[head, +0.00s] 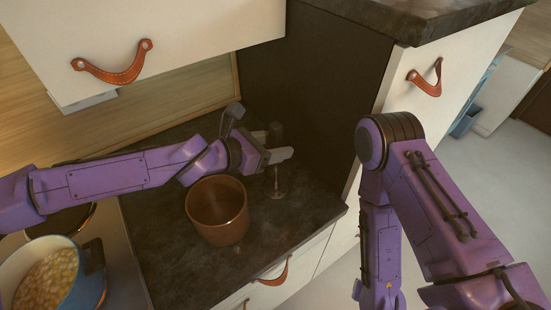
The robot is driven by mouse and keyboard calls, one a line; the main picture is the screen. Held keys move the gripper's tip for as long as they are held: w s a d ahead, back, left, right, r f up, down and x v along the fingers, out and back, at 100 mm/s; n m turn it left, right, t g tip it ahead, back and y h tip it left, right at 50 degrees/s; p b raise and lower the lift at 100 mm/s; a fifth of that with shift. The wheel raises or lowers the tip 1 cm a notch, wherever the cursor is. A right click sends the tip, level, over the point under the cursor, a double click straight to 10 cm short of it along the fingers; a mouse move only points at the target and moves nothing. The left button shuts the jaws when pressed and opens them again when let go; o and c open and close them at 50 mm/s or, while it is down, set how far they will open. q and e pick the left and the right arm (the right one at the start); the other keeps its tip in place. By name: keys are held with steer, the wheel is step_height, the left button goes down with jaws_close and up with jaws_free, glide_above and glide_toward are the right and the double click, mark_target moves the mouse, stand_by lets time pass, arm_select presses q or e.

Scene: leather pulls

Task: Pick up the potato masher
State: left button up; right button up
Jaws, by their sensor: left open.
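The potato masher (277,181) stands upright on the dark countertop, just right of a brown pot. Its dark handle points up and its thin shaft runs down to a small base on the counter. My left gripper (279,154) reaches in from the left above the pot, with its open fingers at the masher's handle. The fingers hide part of the handle, and I cannot tell whether they touch it. My right arm comes down on the right side, and its gripper is out of view.
The brown pot (217,222) stands below my left wrist. A blue pot of food (46,279) sits on the stove at lower left. A dark panel (318,75) rises behind the counter (168,247). A cabinet with a leather pull (112,74) hangs at upper left.

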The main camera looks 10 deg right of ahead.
arm_select(q)
steer(key=shift+x, duration=1.15)
steer(key=shift+w+d+f, duration=0.15)
steer(key=shift+w+d, duration=0.05)
steer(key=shift+s, duration=0.1)
jaws_close()
steer(key=shift+r, duration=0.2)
step_height(320, 180, up, 10)
steer(key=shift+p, duration=0.35)
